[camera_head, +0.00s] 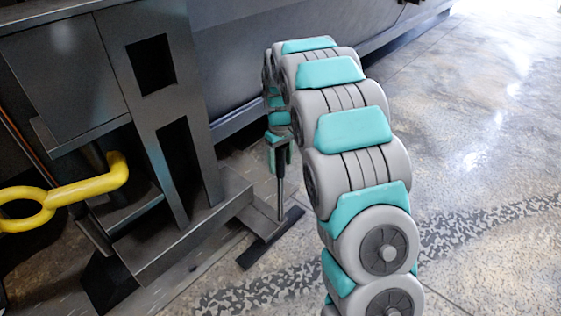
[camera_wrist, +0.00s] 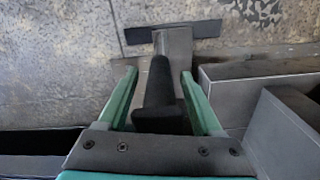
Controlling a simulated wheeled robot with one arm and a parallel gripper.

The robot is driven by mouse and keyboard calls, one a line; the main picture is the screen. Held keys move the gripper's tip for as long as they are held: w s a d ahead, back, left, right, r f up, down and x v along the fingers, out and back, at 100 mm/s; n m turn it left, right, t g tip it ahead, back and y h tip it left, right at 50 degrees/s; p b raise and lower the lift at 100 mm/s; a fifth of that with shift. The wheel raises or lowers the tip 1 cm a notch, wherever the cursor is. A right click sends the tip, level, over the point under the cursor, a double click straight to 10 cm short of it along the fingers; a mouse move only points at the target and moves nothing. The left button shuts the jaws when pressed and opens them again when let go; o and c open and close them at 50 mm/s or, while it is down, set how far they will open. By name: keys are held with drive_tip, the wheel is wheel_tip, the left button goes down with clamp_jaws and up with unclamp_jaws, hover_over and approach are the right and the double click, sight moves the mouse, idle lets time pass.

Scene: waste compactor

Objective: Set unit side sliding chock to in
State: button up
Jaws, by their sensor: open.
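The sliding chock is a dark upright handle (camera_head: 281,190) on a flat plate with a dark cross bar (camera_head: 262,246), on the floor beside the compactor's lower frame. In the wrist view, its black grip (camera_wrist: 158,85) lies between the two green fingers of my gripper (camera_wrist: 160,76). The cross bar (camera_wrist: 185,30) shows beyond it on the floor. My gripper (camera_head: 279,150) is open around the handle's upper part, with a gap visible on each side. In the head view, my arm partly hides the gripper and handle top.
The grey compactor frame (camera_head: 185,235) stands left of the handle, with a yellow hooked bar (camera_head: 75,192) further left. A grey frame beam (camera_wrist: 265,90) lies close on the right in the wrist view. Open floor (camera_head: 480,150) spreads to the right.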

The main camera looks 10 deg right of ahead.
drive_tip(key=shift+c, duration=0.4)
clamp_jaws()
idle(0.9)
